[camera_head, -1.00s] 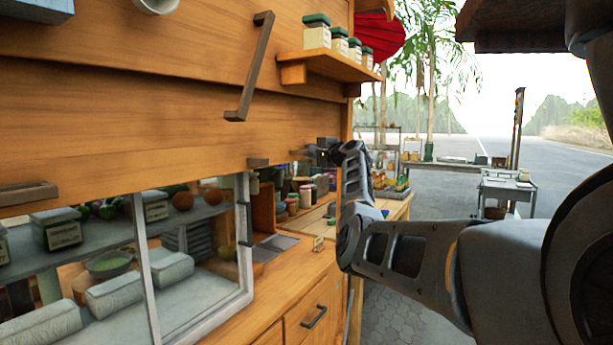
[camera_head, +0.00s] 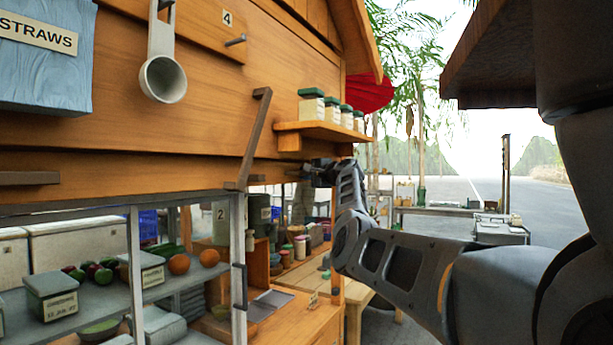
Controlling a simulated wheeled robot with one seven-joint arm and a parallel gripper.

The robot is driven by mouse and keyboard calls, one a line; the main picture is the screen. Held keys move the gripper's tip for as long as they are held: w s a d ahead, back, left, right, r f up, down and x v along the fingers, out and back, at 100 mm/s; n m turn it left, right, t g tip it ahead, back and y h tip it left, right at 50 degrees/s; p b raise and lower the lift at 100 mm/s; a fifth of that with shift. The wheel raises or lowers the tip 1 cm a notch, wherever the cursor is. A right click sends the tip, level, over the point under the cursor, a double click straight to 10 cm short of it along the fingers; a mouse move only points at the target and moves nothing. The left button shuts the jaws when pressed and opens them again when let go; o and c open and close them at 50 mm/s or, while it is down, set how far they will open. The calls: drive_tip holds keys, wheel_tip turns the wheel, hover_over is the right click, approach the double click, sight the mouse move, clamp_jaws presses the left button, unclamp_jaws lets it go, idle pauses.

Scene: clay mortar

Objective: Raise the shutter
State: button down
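The shutter (camera_head: 120,172) is a wooden panel across the stall front in the head view. Its lower edge hangs above a wide opening with goods showing beneath. A dark handle (camera_head: 30,178) is on its left part. Its upper part is hidden behind or merges with the wooden wall above. My gripper (camera_head: 318,172) is at the shutter's right end, near its lower edge and below the small shelf. The fingers are small and dark, so I cannot tell whether they are shut on anything.
A dark slanted bracket (camera_head: 255,140) crosses the panel. A shelf with jars (camera_head: 320,128) sits just above my gripper. A glass-fronted case (camera_head: 135,270) stands below with produce and boxes. A scoop (camera_head: 162,75) hangs upper left. Open road lies to the right.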

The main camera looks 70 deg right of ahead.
drive_tip(key=shift+r, duration=0.6)
drive_tip(key=c, duration=1.1)
unclamp_jaws()
drive_tip(key=shift+f, duration=0.2)
drive_tip(key=shift+f, duration=0.15)
drive_tip(key=shift+b+v, duration=1.35)
drive_tip(key=shift+v, duration=2.5)
